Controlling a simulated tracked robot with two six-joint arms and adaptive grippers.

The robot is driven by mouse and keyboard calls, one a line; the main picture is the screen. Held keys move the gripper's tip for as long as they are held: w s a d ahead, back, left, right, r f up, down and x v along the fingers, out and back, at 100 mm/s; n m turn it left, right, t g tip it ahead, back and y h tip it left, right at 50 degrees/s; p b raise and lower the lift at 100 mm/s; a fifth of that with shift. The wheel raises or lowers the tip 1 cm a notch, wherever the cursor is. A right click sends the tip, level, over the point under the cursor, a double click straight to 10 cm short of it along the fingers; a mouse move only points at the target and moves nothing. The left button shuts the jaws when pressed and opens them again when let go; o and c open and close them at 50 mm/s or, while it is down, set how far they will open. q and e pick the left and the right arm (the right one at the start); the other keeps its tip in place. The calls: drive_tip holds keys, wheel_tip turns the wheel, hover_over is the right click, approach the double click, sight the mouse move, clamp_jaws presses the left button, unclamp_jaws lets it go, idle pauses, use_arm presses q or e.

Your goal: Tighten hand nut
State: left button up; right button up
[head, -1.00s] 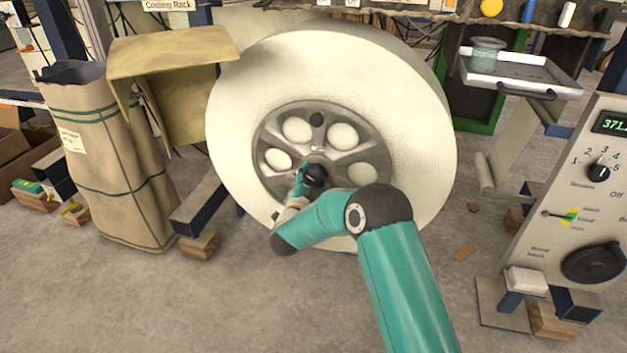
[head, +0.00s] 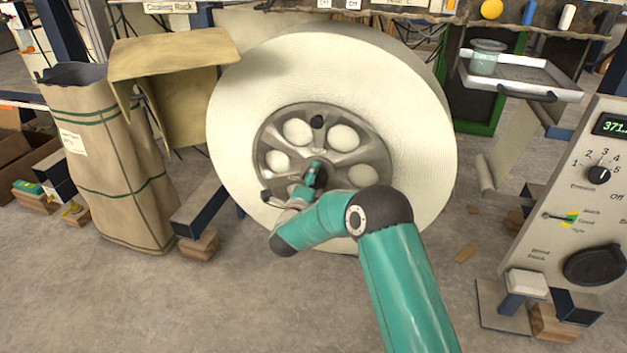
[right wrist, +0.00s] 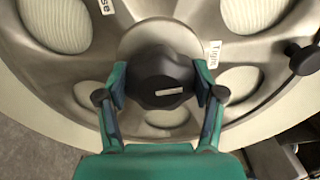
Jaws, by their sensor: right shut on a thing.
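The black lobed hand nut (right wrist: 160,72) sits at the centre of the grey spoked hub (right wrist: 118,25) in the right wrist view. A small pale mark is on its front. My right gripper (right wrist: 163,88) is shut on the nut, with one teal finger at each side of it. In the head view my right gripper (head: 313,178) is at the hub's middle, and its fingers and wrist mostly hide the nut. The hub fills the centre of a large white roll (head: 415,120). My left gripper is not in view.
A label reading "Tight" (right wrist: 214,54) lies right of the nut. Black knobs stand out from the hub, one near its top (head: 317,121). A control panel (head: 560,190) is at the right, a tall paper bag (head: 110,160) at the left.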

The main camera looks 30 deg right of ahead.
drive_tip(key=shift+s+f+m, duration=0.1)
drive_tip(key=shift+f+m, duration=0.15)
drive_tip(key=shift+m, duration=0.35)
drive_tip(key=o, duration=1.1)
drive_tip(key=shift+o, duration=0.2)
drive_tip(key=shift+r, duration=0.1)
drive_tip(key=shift+s+a, duration=0.15)
drive_tip(key=shift+a, duration=0.1)
drive_tip(key=v, duration=1.1)
drive_tip(key=shift+s+a, duration=0.1)
